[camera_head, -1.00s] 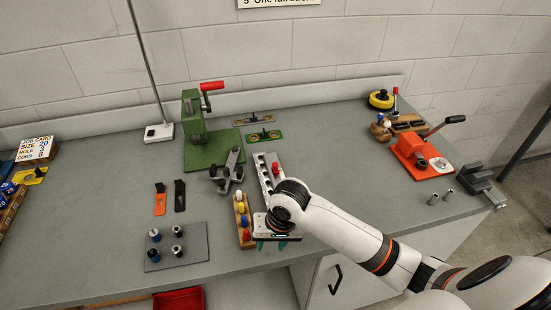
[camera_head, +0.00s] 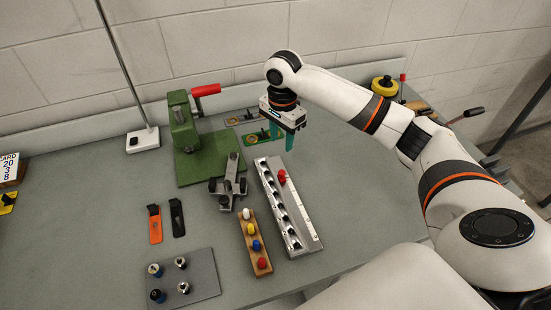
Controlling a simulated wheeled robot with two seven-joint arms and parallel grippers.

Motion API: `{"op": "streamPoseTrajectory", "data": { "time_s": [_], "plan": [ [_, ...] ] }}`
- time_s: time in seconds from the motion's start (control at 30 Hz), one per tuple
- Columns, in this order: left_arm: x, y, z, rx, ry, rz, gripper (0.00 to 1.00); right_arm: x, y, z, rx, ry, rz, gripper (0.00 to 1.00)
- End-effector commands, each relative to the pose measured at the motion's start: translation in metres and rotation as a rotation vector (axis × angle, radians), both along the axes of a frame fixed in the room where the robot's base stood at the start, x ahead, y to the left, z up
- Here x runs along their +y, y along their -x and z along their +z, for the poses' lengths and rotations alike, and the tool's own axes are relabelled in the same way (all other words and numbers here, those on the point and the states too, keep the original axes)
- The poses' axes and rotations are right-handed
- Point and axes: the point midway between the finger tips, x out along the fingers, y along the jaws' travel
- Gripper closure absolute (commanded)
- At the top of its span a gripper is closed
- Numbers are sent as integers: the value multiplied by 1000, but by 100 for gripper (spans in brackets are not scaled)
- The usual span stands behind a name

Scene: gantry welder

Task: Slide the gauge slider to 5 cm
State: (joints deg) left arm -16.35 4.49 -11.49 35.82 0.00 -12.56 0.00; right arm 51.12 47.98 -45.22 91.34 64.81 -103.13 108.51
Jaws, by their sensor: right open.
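A long silver rail (camera_head: 305,222) lies on the bench, with a row of dark notches and a pale strip with faint marks. A red knob (camera_head: 282,176) stands on it near its far end; I take this as the gauge slider. I cannot read the scale figures. My right gripper (camera_head: 282,138) points down with its teal fingers apart and empty. It is above the bench, just beyond the rail's far end in the picture, apart from the red knob. My left gripper is not in view.
A wooden block (camera_head: 249,227) with coloured pegs and a dark grey clamp (camera_head: 229,186) stand left of the rail. A green press (camera_head: 185,128) with a red handle is at the back. Bench right of the rail is clear beneath my arm.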

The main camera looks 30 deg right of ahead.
Motion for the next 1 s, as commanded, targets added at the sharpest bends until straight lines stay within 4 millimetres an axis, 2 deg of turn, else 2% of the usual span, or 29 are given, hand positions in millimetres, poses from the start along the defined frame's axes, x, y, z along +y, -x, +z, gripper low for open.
{"op": "streamPoseTrajectory", "data": {
  "time_s": [0.3,0.5,0.7,1.0],
  "plan": [
    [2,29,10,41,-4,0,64,0,2,-59,5,1,4,59],
    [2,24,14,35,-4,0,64,0,2,-93,3,3,4,59],
    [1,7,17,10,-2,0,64,1,2,-110,1,1,6,59],
    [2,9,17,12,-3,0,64,0,2,-113,0,1,6,59]
  ]
}}
